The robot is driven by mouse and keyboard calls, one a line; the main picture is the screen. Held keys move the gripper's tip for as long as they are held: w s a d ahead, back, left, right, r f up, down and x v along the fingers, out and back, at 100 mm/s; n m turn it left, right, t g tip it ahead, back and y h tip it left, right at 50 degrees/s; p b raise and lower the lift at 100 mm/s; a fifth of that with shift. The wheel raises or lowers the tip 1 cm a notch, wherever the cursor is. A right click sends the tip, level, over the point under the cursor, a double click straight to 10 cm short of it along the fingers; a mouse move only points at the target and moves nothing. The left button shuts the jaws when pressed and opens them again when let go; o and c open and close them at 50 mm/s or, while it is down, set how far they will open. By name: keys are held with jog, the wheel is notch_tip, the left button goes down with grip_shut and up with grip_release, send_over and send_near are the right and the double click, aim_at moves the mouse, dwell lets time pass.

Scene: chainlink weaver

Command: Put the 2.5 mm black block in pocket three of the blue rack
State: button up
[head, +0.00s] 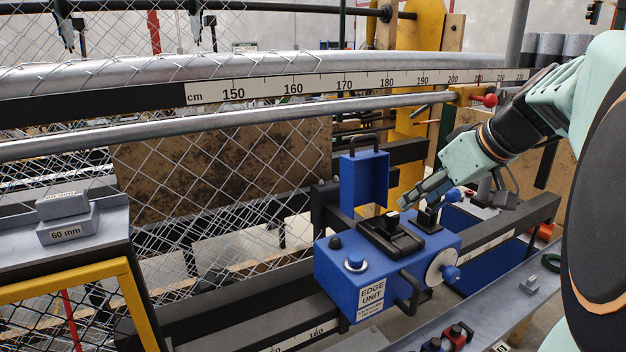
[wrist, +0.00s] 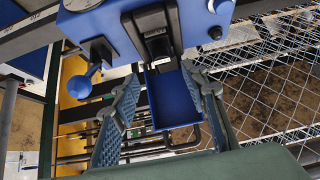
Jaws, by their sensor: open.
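My gripper (head: 409,199) is open above the blue edge unit (head: 335,275). In the wrist view its two ribbed fingers (wrist: 163,105) are spread, with nothing held between them. A black holder (head: 390,236) sits on top of the unit, with a small black piece standing in it; the holder also shows in the wrist view (wrist: 157,30), ahead of the fingertips. I cannot tell whether that piece is the 2.5 mm block. No rack with numbered pockets can be made out in either view.
The unit's open blue lid (head: 365,180) stands behind the holder. A blue-knobbed lever (head: 453,194) is close beside my gripper. A grey bench (head: 540,290) lies at right, with small blue and red parts at its near end. A 60 mm grey block (head: 68,228) stands at left.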

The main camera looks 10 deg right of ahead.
aim_at(394, 215)
jog(key=b+x, duration=0.4)
jog(key=x, duration=0.5)
jog(key=shift+s+a+f, duration=0.1)
jog(key=shift+f, duration=0.2)
jog(key=shift+w+a+f, duration=0.1)
jog(key=shift+w+f, duration=0.1)
jog(key=shift+w, duration=0.15)
jog(key=c, duration=1)
jog(key=shift+r, duration=0.2)
grip_shut()
jog(key=shift+r+p, duration=1.45)
jog(key=shift+r, duration=1.05)
